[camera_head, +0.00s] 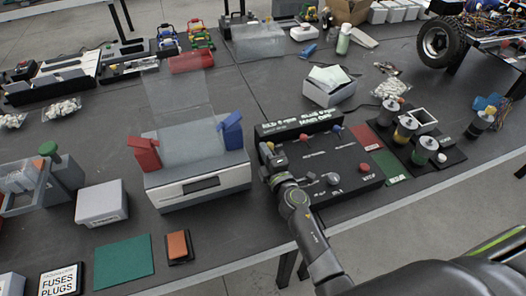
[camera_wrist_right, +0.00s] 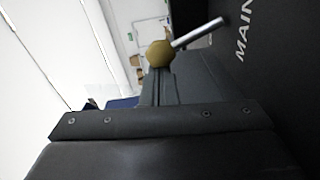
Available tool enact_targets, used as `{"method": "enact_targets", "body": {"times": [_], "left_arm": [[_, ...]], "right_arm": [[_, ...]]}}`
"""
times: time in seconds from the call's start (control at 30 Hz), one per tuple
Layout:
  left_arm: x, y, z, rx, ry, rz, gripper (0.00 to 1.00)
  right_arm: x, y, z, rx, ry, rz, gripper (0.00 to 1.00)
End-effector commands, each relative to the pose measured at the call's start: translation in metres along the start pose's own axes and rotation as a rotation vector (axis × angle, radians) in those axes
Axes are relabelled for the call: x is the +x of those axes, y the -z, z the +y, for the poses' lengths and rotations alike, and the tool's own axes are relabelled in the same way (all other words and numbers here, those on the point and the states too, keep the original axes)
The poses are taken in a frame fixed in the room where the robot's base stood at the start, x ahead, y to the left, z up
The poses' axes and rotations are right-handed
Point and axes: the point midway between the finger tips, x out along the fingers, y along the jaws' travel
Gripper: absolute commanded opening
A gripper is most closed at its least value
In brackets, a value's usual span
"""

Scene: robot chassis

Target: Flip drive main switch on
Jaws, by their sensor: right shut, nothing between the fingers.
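The black control panel (camera_head: 325,165) lies on the table right of centre in the head view, with several small switches and knobs on it. The main switch (camera_wrist_right: 196,33) shows in the right wrist view as a metal lever with a yellow ball tip, beside white lettering that reads MAIN. In the head view a small yellowish tip (camera_head: 270,146) shows near the panel's left edge. My right gripper (camera_head: 272,166) is at that left edge, and its shut fingers (camera_wrist_right: 160,85) are close to the ball. I cannot tell whether they touch. My left gripper is out of view.
A grey device (camera_head: 198,188) with red and blue blocks stands left of the panel. Green and red mats (camera_head: 390,165) and several cylindrical parts (camera_head: 424,149) lie to its right. A white open box (camera_head: 328,90) stands behind. The table's front edge is near my arm.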

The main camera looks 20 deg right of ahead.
Motion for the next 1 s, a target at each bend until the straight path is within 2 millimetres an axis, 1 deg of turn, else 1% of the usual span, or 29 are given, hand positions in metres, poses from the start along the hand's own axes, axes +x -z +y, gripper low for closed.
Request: {"method": "enact_targets", "body": {"times": [0.2,0.53,0.8,1.0], "left_arm": [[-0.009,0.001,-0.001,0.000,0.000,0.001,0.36],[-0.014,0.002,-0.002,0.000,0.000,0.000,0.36],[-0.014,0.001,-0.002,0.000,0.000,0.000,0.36],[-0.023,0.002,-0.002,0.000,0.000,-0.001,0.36]], "right_arm": [[0.000,-0.012,0.010,0.164,-0.008,0.000,0.00],[-0.001,-0.033,0.017,0.455,-0.021,0.000,0.00],[-0.001,-0.031,0.017,0.444,-0.021,0.000,0.00],[-0.001,-0.030,0.026,0.444,-0.021,0.000,0.00]]}}
